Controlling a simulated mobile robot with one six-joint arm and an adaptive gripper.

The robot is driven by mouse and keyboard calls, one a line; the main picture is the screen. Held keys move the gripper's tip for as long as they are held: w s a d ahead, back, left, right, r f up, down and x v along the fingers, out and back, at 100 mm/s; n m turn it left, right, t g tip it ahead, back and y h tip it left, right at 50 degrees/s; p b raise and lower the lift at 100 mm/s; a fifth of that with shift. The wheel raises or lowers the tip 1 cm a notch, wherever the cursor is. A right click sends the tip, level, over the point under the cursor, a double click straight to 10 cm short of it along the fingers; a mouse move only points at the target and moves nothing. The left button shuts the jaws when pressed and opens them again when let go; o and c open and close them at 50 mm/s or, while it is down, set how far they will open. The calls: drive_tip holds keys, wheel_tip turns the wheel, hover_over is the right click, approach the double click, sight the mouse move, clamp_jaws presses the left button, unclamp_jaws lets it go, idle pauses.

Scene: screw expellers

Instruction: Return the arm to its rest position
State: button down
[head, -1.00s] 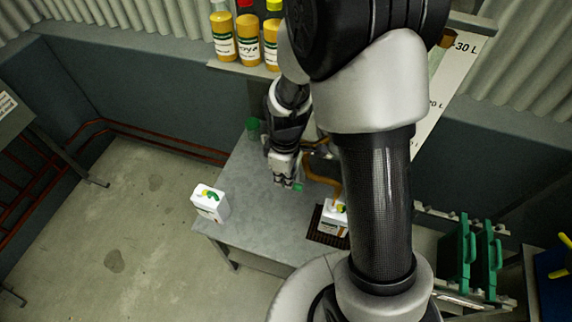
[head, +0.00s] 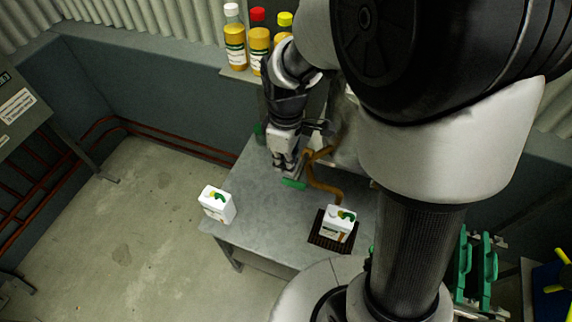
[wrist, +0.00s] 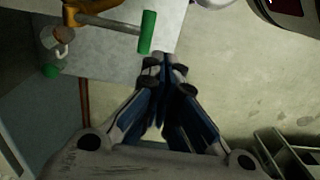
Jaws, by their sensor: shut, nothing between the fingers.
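My gripper (head: 284,168) hangs above the grey metal table in the head view, pointing down, with its fingers together and nothing between them. The wrist view shows the closed fingers (wrist: 165,68) over the table's edge, with the floor beyond. My arm reaches from the right of the head view across to the table.
A white jug (head: 217,204) stands at the table's (head: 262,218) left front. Another white jug (head: 338,222) stands on a dark grate (head: 323,243). Several bottles (head: 259,40) line a shelf behind. Green valve plates (head: 487,262) are at right. The floor (head: 150,230) at left is clear.

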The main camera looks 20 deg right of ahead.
idle(0.5)
drive_tip(key=s+d+m+t+b, duration=0.1)
drive_tip(key=s+m+t+b, duration=0.1)
drive_tip(key=s+m+b, duration=0.3)
drive_tip(key=s+d+r+m+t+b, duration=0.1)
drive_tip(key=s+d+m+t+b, duration=0.1)
drive_tip(key=s+m+b, duration=0.3)
drive_tip(key=s+b, duration=0.4)
drive_tip(key=s, duration=0.1)
drive_tip(key=shift+s+r+m+t, duration=0.15)
drive_tip(key=shift+s+m+t, duration=0.1)
drive_tip(key=shift+m+t, duration=0.15)
